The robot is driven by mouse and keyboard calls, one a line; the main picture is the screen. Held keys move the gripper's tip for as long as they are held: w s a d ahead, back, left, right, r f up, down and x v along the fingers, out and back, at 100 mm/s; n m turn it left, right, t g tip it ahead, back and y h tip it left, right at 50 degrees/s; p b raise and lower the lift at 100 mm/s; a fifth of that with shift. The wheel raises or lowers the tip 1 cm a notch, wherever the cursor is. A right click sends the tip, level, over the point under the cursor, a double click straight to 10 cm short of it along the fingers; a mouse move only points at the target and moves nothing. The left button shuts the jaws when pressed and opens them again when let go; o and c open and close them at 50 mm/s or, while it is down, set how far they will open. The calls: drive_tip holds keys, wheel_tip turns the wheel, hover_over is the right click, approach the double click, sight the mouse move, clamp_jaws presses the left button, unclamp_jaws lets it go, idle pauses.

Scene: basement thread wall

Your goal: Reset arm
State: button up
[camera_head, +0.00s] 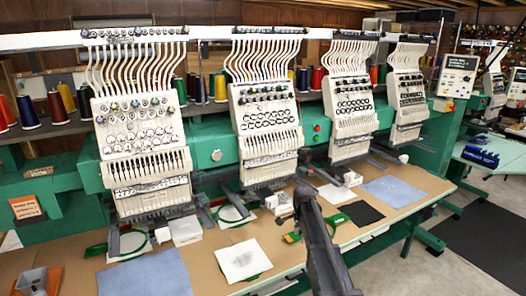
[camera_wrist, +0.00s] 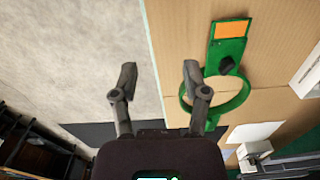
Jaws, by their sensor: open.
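My gripper (camera_wrist: 160,75) is open in the wrist view, its two dark fingers apart with nothing between them. It appears above the front edge of the table, with grey floor to the left and behind the fingers. A green hoop (camera_wrist: 246,98) with an orange patch (camera_wrist: 230,30) and a dark knob lies on the tan tabletop, just right of the right finger, which overlaps the hoop's left rim. In the head view my dark arm (camera_head: 322,245) reaches up from the bottom over the table and partly hides this green hoop (camera_head: 292,238).
Several embroidery machine heads (camera_head: 268,115) stand along the back of the table (camera_head: 205,262). White cloth in a hoop (camera_head: 242,260), blue cloths (camera_head: 393,190), a black cloth (camera_head: 362,213) and white boxes (camera_head: 184,231) lie on it. Open floor (camera_head: 408,262) is at the front right.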

drive_tip(key=s+n, duration=1.3)
drive_tip(key=s, duration=1.4)
drive_tip(key=shift+s+a+n, duration=0.15)
drive_tip(key=shift+s+n, duration=0.25)
drive_tip(key=shift+c, duration=0.2)
